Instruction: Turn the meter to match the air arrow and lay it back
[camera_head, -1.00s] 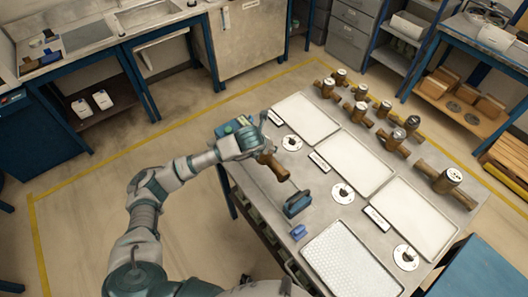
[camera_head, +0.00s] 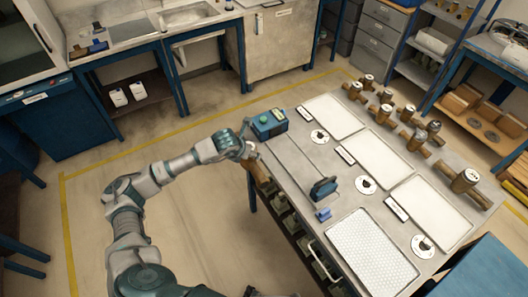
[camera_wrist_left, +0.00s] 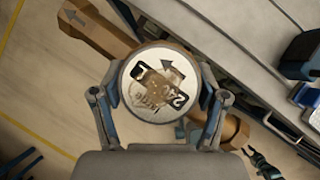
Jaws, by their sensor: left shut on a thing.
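My left gripper (camera_head: 246,152) is shut on a brown meter (camera_head: 260,176), held beside the bench's left edge. In the left wrist view, my left gripper's fingers (camera_wrist_left: 160,112) sit on both sides of the meter's round white dial (camera_wrist_left: 143,107). The dial carries black marks, including an arrow. The brown pipe body (camera_wrist_left: 100,30) runs from upper left to lower right beneath the dial. A dark arrow (camera_wrist_left: 76,17) marks its upper-left end. The middle of the body is hidden by the dial. My right gripper is not in view.
The bench (camera_head: 290,165) holds white trays (camera_head: 380,158), round marked plates (camera_head: 365,184) and a gridded tray (camera_head: 372,258). Several brown meters (camera_head: 384,112) stand along its far side. A blue box (camera_head: 268,124) and a blue block (camera_head: 323,189) lie near the left edge. Open floor lies left.

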